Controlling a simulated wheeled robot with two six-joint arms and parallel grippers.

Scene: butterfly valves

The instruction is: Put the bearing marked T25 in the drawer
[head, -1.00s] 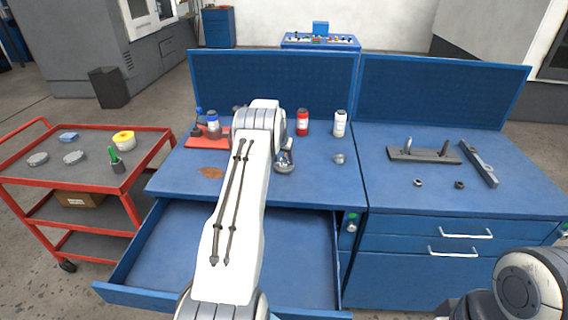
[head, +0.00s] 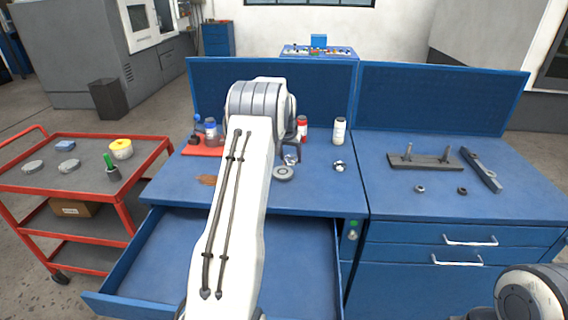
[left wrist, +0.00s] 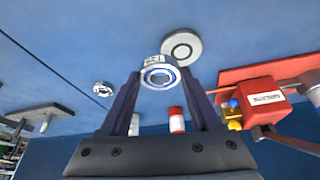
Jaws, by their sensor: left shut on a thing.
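My left gripper (left wrist: 160,88) is shut on a small metal bearing (left wrist: 157,76), held by its sides above the blue bench. The bearing's pale label is too small to read. The held bearing also shows in the head view (head: 291,160), partly behind the gripper. A flat grey ring-shaped disc (head: 283,174) lies on the bench just below; it shows in the wrist view (left wrist: 181,47). Another small bearing (head: 339,166) lies to the right on the bench, its marking unreadable. The drawer (head: 172,262) is open and looks empty, partly hidden by my left arm. My right gripper is out of view.
A fixture (head: 425,161) and two nuts lie on the right bench. A red cart (head: 45,187) stands left.

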